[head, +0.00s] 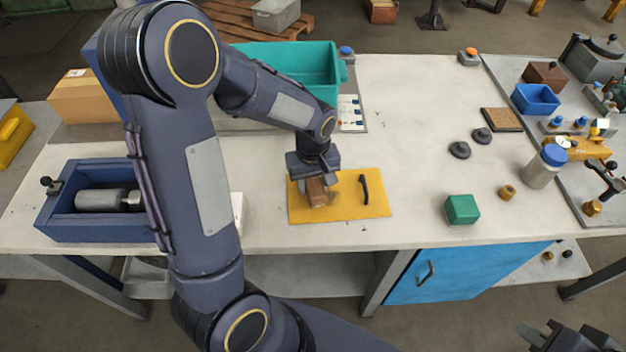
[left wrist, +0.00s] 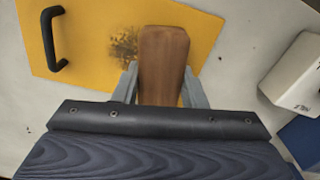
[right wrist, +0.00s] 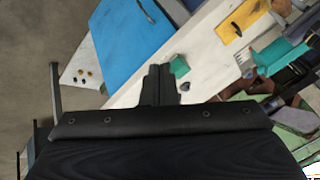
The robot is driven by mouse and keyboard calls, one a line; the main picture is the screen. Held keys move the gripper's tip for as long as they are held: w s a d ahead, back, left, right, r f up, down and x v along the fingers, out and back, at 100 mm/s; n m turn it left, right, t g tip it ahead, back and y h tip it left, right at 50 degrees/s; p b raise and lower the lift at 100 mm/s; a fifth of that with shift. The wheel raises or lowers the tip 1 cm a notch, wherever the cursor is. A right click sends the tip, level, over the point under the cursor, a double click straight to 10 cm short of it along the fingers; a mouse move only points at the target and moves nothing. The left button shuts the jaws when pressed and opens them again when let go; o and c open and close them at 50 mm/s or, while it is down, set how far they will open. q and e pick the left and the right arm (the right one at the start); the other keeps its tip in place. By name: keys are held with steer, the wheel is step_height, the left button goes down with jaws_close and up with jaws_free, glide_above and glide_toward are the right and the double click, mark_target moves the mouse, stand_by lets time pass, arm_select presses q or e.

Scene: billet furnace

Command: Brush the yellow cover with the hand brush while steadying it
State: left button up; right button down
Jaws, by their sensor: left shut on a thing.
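The yellow cover (head: 350,204) lies flat on the white bench, with a black handle (head: 364,189) on its right part. It also shows in the left wrist view (left wrist: 90,70), with a dark dirt patch (left wrist: 124,45) beside the brush. My left gripper (head: 318,178) is shut on the brown wooden hand brush (head: 316,191), held over the left part of the cover. The brush fills the jaws in the left wrist view (left wrist: 163,60); its bristles are hidden there. My right gripper (right wrist: 160,84) is shut and empty, away from the cover, in front of the bench.
A blue open box (head: 95,229) with a grey cylinder stands at left. A teal bin (head: 290,62) is behind the cover. A green block (head: 462,209), dark knobs (head: 460,150) and a jar (head: 543,168) stand to the right. The bench between cover and block is clear.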

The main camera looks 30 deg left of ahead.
steer(key=w+a+r+n+g, duration=0.1)
steer(key=w+n, duration=0.1)
steer(key=w, duration=0.3)
steer(key=w+a+r+n, duration=0.2)
steer(key=w, duration=0.4)
steer(key=n+g, duration=0.3)
steer(key=n, duration=0.7)
glide_above(377, 190)
steer(key=shift+h, duration=0.4)
steer(key=f, duration=0.9)
steer(key=d+f, duration=0.1)
steer(key=f, duration=0.4)
steer(key=shift+f, duration=0.35)
steer(key=shift+a+f, duration=0.25)
steer(key=shift+f, duration=2.4)
steer(key=shift+s+d+f, duration=0.1)
steer(key=shift+s+f, duration=0.05)
steer(key=shift+f, duration=0.5)
